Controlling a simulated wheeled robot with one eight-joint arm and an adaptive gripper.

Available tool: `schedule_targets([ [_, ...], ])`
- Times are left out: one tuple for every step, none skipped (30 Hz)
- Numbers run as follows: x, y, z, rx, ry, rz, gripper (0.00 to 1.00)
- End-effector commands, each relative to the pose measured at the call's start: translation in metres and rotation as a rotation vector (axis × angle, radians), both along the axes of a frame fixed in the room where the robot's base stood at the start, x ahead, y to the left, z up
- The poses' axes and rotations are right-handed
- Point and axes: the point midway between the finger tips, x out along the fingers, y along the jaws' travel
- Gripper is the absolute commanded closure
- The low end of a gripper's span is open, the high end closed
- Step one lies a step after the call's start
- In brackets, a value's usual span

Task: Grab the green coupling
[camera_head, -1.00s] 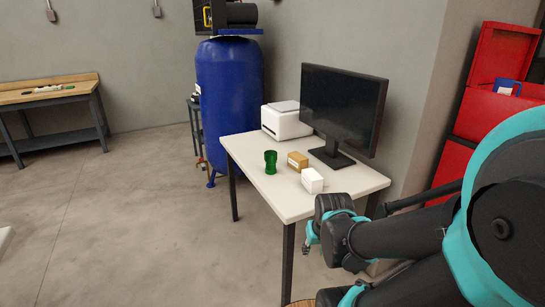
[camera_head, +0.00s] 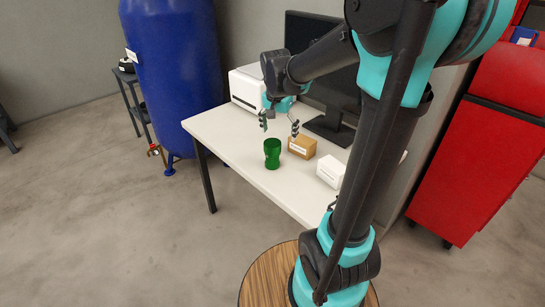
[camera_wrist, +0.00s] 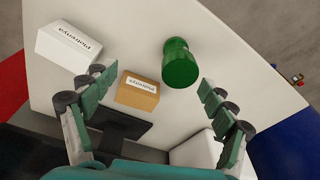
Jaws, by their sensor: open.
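The green coupling (camera_head: 272,153) stands upright on the white table (camera_head: 235,150), near its front edge. It is waisted, with a wider top and bottom. My gripper (camera_head: 280,124) is open and empty above the table, close to the coupling and on its far side in the head view. In the wrist view the coupling (camera_wrist: 180,63) lies ahead of my open fingers (camera_wrist: 155,85), nearer the right finger, and neither finger touches it.
A brown box (camera_head: 302,146) stands right beside the coupling, and a white box (camera_head: 331,171) is further right. A monitor (camera_head: 325,125) and a white machine (camera_head: 244,88) stand behind. A blue tank (camera_head: 175,75) is left of the table.

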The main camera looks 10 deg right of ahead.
Motion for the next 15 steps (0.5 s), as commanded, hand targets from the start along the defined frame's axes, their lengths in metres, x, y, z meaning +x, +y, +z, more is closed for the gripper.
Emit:
schedule_targets([
  [0.012,0.005,0.007,-0.001,0.01,-0.037,0.16],
  [0.018,0.007,0.011,-0.001,0.015,-0.061,0.16],
  [0.025,0.01,0.015,-0.002,0.019,-0.09,0.16],
  [0.029,0.011,0.018,-0.004,0.023,-0.11,0.16],
  [0.033,0.013,0.02,-0.005,0.026,-0.128,0.16],
  [0.037,0.014,0.023,-0.007,0.029,-0.145,0.16],
  [0.039,0.015,0.024,-0.007,0.031,-0.157,0.16],
  [0.041,0.016,0.025,-0.008,0.032,-0.166,0.16],
  [0.043,0.016,0.026,-0.009,0.033,-0.176,0.16],
  [0.044,0.017,0.025,-0.008,0.034,-0.181,0.16],
  [0.045,0.017,0.023,-0.009,0.034,-0.184,0.16],
  [0.046,0.017,0.019,-0.009,0.035,-0.187,0.16],
  [0.047,0.016,0.015,-0.009,0.035,-0.188,0.16],
  [0.047,0.016,0.01,-0.009,0.035,-0.188,0.16],
  [0.048,0.015,0.003,-0.009,0.035,-0.188,0.16],
])
